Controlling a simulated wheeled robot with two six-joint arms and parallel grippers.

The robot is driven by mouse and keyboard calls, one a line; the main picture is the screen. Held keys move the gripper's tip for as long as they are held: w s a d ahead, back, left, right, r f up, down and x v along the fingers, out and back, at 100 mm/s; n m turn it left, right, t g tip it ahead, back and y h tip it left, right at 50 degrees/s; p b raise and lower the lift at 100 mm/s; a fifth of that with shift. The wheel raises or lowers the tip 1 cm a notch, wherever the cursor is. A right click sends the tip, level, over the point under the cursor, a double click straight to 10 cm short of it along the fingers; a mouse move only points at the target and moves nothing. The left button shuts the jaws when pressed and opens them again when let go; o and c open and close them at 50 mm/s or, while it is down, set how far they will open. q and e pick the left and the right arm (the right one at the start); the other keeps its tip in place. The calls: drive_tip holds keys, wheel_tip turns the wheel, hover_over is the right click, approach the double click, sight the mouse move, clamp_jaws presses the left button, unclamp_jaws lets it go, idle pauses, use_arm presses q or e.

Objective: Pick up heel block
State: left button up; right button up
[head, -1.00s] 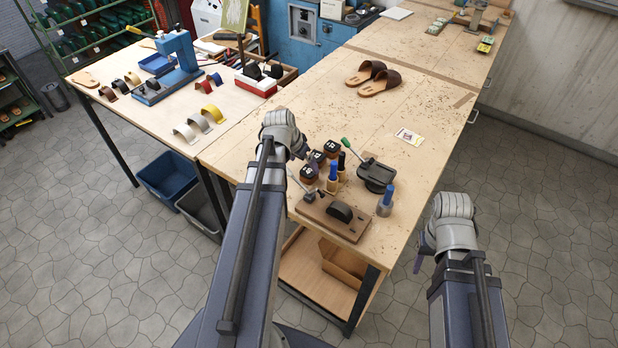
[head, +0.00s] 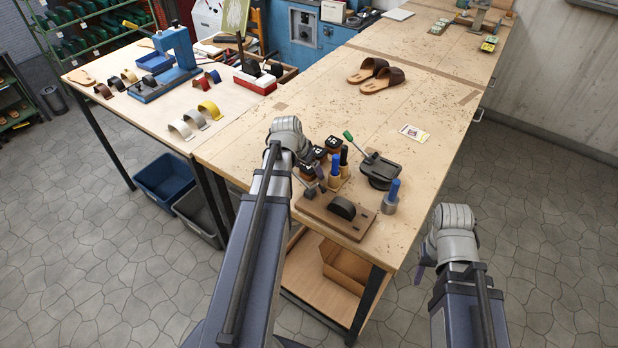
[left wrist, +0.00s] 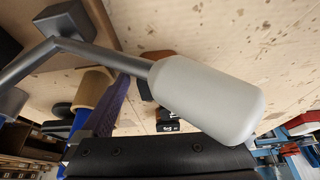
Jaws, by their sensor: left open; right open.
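A black rounded block, which looks like the heel block (head: 341,207), sits upright on a brown wooden board fixture (head: 320,213) near the front edge of the bench. My left gripper (head: 318,172) is open, just behind and left of the block, beside the fixture's lever; its fingers are partly hidden by my wrist. In the left wrist view a pale grey lever handle (left wrist: 205,98) crosses close to the camera, with a purple finger (left wrist: 112,108) behind it. The block cannot be made out there. My right gripper (head: 419,274) is open and empty, off the bench's right side.
Brown sandals (head: 380,82) and a card (head: 414,132) lie farther back. The bench middle is mostly clear.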

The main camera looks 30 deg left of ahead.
use_arm(q)
drive_tip(key=c, duration=1.5)
drive_tip(key=shift+o, duration=0.2)
drive_tip(key=shift+r, duration=0.2)
wheel_tip(320, 180, up, 10)
drive_tip(key=p, duration=1)
drive_tip(key=shift+f, duration=0.1)
wheel_tip(320, 180, up, 8)
drive_tip(key=f+p, duration=0.1)
drive_tip(key=p, duration=0.7)
wheel_tip(320, 180, down, 14)
drive_tip(key=b, duration=1.5)
drive_tip(key=shift+f, duration=0.15)
